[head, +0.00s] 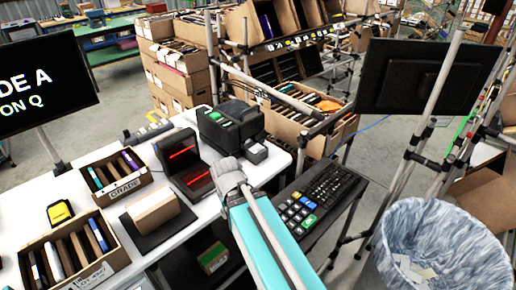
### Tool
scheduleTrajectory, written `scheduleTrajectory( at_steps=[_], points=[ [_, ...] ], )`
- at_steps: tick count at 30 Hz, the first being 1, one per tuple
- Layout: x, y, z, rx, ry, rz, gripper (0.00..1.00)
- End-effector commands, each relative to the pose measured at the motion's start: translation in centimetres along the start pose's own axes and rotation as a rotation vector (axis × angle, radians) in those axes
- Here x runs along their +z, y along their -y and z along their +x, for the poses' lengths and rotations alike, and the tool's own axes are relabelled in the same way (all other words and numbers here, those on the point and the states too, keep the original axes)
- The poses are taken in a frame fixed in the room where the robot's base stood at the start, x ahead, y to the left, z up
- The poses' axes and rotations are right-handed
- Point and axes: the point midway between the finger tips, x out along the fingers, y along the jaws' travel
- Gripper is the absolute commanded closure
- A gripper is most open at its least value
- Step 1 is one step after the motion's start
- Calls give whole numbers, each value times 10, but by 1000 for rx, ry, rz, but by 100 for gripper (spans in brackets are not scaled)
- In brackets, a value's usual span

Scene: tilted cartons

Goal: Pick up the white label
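My arm reaches in from the bottom, and its grey end with my gripper (226,168) is over the white table's right edge, close to the black scanner with red lines (185,162). The fingers are too small and blended to tell open from shut, and nothing is clearly seen in them. I cannot make out a loose white label on the table for certain. A black printer-like machine (230,124) with a green panel stands just behind my gripper. White paper scraps (412,268) lie in the bin at the lower right.
The white table (95,222) holds open cartons of thin items, one marked GRADE (124,188), and a tan block (152,210) on a dark stand. A keyboard (328,187), a lined bin (440,222) and a monitor on poles (408,78) are to the right.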

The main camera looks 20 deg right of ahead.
Motion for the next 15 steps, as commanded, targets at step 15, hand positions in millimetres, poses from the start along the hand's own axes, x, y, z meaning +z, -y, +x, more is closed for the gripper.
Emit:
scheduleTrajectory(
  at_steps=[15],
  points=[
    [-68, -35, 8, 323, -152, 393, 55]
  ],
)
